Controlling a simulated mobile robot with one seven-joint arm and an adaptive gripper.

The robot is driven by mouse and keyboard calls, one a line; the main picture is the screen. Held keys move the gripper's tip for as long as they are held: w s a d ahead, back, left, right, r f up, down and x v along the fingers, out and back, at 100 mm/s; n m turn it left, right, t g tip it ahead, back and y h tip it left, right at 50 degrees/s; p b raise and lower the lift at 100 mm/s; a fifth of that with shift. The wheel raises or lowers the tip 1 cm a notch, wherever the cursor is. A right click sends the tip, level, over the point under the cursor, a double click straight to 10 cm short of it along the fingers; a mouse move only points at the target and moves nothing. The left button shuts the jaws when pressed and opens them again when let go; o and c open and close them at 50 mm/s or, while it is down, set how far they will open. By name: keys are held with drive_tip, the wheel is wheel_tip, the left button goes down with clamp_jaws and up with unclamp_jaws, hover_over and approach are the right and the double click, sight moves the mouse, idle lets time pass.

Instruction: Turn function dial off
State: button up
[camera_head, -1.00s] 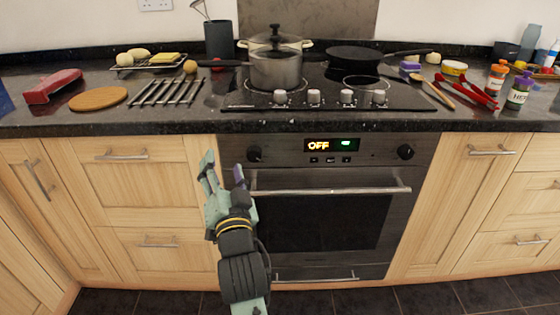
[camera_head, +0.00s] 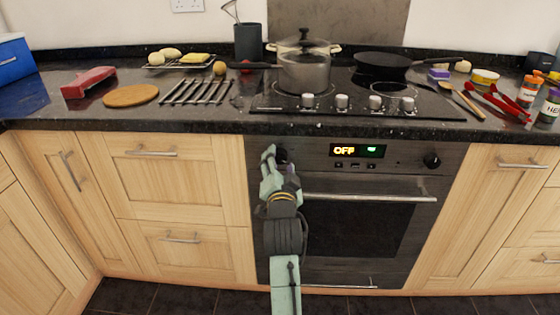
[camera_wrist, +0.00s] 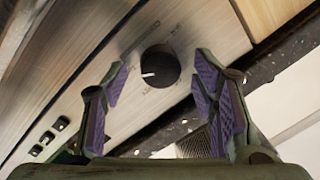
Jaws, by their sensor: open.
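The oven's left dial (camera_head: 281,156) is a dark round knob at the left end of the control panel, partly hidden behind my gripper in the head view. In the wrist view this dial (camera_wrist: 160,66) is black with a white pointer mark, and it lies ahead of and between my open fingers. My gripper (camera_head: 280,160) is in front of the panel's left end. Its purple-padded fingers (camera_wrist: 163,78) are apart, with nothing held; I cannot tell whether they touch the dial. The display (camera_head: 358,150) reads OFF in orange beside a green area. A second dial (camera_head: 432,160) is at the right end.
The oven door handle (camera_head: 365,197) runs across just below and right of my gripper. Hob knobs (camera_head: 341,101) line the front of the hob above, with a pot (camera_head: 304,70) and a pan (camera_head: 384,65) on it. The counter edge (camera_head: 200,127) overhangs the panel.

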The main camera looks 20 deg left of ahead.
drive_tip(key=shift+w+a, duration=0.15)
drive_tip(key=shift+w, duration=0.2)
drive_tip(key=shift+c, duration=0.3)
drive_tip(key=c, duration=1.1)
